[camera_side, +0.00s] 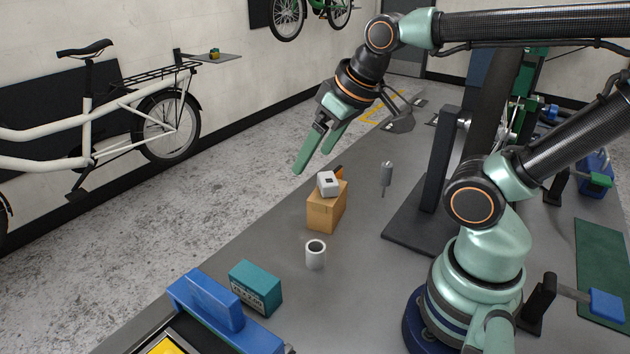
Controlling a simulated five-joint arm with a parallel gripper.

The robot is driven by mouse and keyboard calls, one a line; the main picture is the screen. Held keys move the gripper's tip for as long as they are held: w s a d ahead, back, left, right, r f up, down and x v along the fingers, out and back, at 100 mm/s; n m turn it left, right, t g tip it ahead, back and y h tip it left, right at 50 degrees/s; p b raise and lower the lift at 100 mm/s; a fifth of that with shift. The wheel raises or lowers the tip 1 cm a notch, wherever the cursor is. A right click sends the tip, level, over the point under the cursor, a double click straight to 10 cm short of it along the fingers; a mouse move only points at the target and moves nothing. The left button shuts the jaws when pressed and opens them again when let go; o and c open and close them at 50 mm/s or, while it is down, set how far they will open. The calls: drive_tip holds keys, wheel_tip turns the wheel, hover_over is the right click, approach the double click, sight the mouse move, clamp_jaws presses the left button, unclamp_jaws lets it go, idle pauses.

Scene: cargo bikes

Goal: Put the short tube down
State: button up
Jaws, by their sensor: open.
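A short tube (315,255), pale grey-white with a dark open top, stands upright on the grey bench (285,240). It is in front of a small wooden block. My gripper (312,162) is up and behind the tube, pointing down and to the left. Its two green fingers are apart with nothing seen between them. The gripper and the tube do not touch.
A wooden block (326,208) with a white item (328,184) on top stands behind the tube. A teal box (256,287) and a blue holder (215,300) are front left. A grey tool (387,175) and a dark stand (435,190) are to the right.

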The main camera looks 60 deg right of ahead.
idle(0.5)
drive_tip(key=n+g, duration=0.6)
drive_tip(key=n, duration=1.3)
hover_over(316, 247)
wheel_tip(316, 247, down, 12)
drive_tip(key=f, duration=0.6)
drive_tip(key=shift+w+a+f, duration=0.1)
drive_tip(key=shift+a+f, duration=0.05)
drive_tip(key=shift+a, duration=0.05)
drive_tip(key=shift+d+f, duration=0.15)
drive_tip(key=shift+f, duration=1.2)
drive_tip(key=shift+d+f, duration=0.1)
drive_tip(key=shift+f, duration=1.2)
clamp_jaws()
